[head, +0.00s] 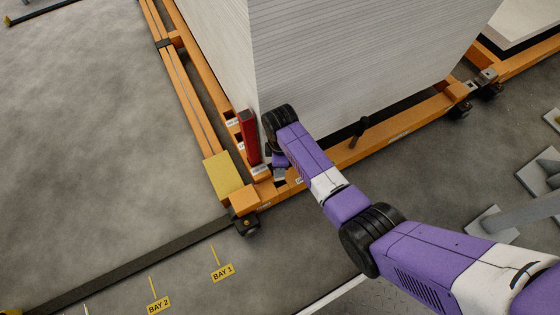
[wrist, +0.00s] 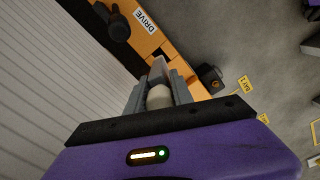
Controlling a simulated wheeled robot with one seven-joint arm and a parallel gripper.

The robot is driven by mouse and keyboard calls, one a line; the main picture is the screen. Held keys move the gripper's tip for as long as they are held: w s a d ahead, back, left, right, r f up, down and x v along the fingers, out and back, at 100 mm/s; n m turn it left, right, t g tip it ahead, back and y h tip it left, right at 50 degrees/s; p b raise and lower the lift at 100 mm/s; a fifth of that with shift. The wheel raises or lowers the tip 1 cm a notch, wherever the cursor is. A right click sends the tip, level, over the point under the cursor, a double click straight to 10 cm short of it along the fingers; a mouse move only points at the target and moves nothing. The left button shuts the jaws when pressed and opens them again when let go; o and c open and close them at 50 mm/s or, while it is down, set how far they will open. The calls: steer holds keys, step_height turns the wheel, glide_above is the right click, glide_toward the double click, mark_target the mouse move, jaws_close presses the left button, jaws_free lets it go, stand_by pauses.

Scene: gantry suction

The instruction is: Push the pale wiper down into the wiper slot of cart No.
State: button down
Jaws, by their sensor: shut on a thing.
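My gripper (wrist: 157,92) is shut on the pale wiper (wrist: 159,97), which shows as a rounded pale piece between the grey fingers in the wrist view. Past the fingertips the wiper meets the orange cart frame; I cannot tell how deep it sits in a slot. In the head view my gripper (head: 281,174) is at the near corner of the orange cart (head: 375,146), just right of an upright red block (head: 249,138). My wrist hides the wiper and the slot there. Small white labels mark the frame, but the cart number is not readable.
A tall white sheet stack (head: 340,60) stands on the cart close beside my wrist. A black handle (head: 358,132) rises from the front rail. Bay signs (head: 222,271) lie in front on open floor.

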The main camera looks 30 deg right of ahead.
steer(key=n, duration=0.1)
steer(key=n+p, duration=0.1)
steer(key=shift+d+r+n, duration=0.1)
steer(key=shift+r+n, duration=0.2)
step_height(320, 180, down, 3)
steer(key=shift+r+b, duration=0.1)
steer(key=shift+b, duration=0.85)
steer(key=shift+f+b, duration=0.55)
steer(key=shift+f, duration=0.3)
step_height(320, 180, down, 10)
steer(key=b, duration=0.8)
steer(key=c, duration=1)
jaws_free()
steer(key=shift+c, duration=0.2)
step_height(320, 180, up, 8)
steer(key=p, duration=0.5)
steer(key=shift+s+f, duration=0.1)
